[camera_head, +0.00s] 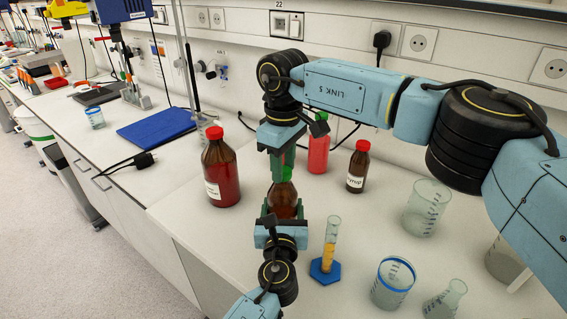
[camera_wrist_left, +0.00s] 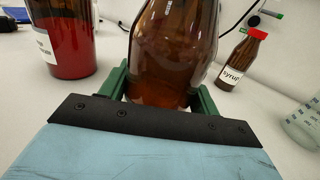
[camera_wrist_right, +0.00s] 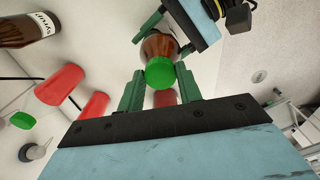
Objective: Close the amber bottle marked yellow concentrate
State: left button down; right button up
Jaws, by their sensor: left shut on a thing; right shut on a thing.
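An amber bottle (camera_head: 283,198) stands in the middle of the bench; it also shows in the left wrist view (camera_wrist_left: 172,60). I see no readable label on it. My left gripper (camera_head: 285,216) is shut around its lower body, one green finger on each side. A green cap (camera_head: 287,173) is at the top of the bottle. My right gripper (camera_head: 282,160) comes from above and is shut on this cap. In the right wrist view the cap (camera_wrist_right: 160,72) sits between the fingertips, in line with the bottle; whether it is tight I cannot tell.
A large red-capped bottle (camera_head: 221,172) stands left. A syrup bottle (camera_head: 357,168) and a red bottle (camera_head: 318,150) stand behind right. Bench front left is clear.

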jog(key=o, duration=1)
jog(key=shift+c, duration=0.2)
jog(key=shift+r, duration=2.25)
